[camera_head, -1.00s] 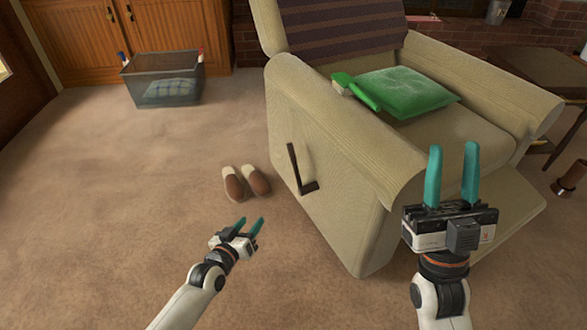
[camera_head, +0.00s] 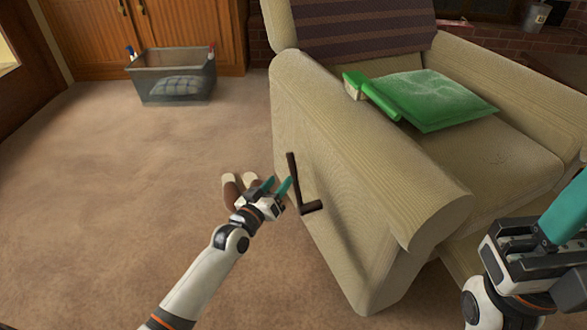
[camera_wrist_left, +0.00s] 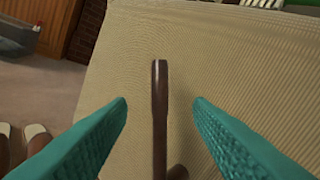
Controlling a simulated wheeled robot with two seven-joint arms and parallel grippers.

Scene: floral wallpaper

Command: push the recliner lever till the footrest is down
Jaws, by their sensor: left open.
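The recliner (camera_head: 335,150) is beige, with its side panel facing me. A dark brown L-shaped lever (camera_head: 294,178) is on that side panel, its long arm pointing up. My left gripper (camera_head: 276,184) is just left of the lever, open and empty. In the left wrist view the lever (camera_wrist_left: 160,95) stands upright in the gap between the two teal fingers, apart from both. My right gripper (camera_head: 545,240) is at the lower right, in front of the recliner, partly cut off; its opening cannot be judged. The footrest is mostly hidden behind the armrest and my right gripper.
A green cushion (camera_head: 440,98) and a green-handled brush (camera_head: 372,95) lie on the recliner. Slippers (camera_head: 232,190) are on the carpet behind my left gripper. A clear bin (camera_head: 172,82) stands near the wooden cabinet. The carpet at left is free.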

